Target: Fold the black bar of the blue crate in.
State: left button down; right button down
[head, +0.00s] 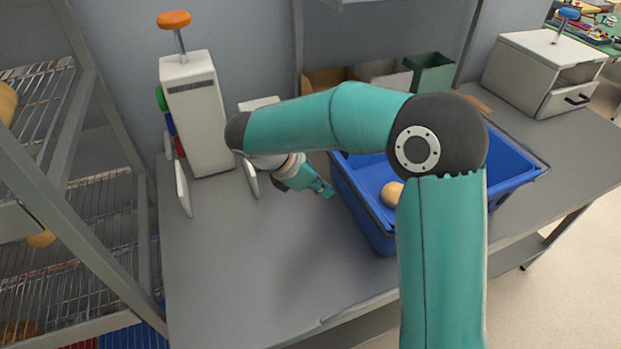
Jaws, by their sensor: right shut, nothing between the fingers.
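The blue crate (378,238) stands on the grey table, its middle hidden behind my right arm. A bread roll (391,194) lies inside it. A thin dark edge runs along the crate's left rim, and another dark edge shows at its right end (543,168). I cannot tell for sure which is the black bar or how it is folded. My right gripper (328,190) is shut and empty, just left of the crate's left rim. I cannot tell whether it touches the crate. My left gripper is not in view.
A white dispenser-like box with an orange knob (174,20) stands at the back left, with upright white plates (183,188) near it. A green bin (430,72) is behind the crate. A white drawer box (545,72) stands right. Wire racks (95,220) are left. The front left table is clear.

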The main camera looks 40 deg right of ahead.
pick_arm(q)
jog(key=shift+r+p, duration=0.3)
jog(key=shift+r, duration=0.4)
pick_arm(e)
jog(key=r, duration=0.1)
jog(key=d+r, duration=0.1)
jog(key=r, duration=0.1)
jog(key=shift+s+d, duration=0.25)
jog(key=shift+d, duration=0.05)
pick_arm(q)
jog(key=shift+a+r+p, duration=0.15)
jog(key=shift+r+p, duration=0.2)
pick_arm(e)
jog(key=shift+r, duration=0.3)
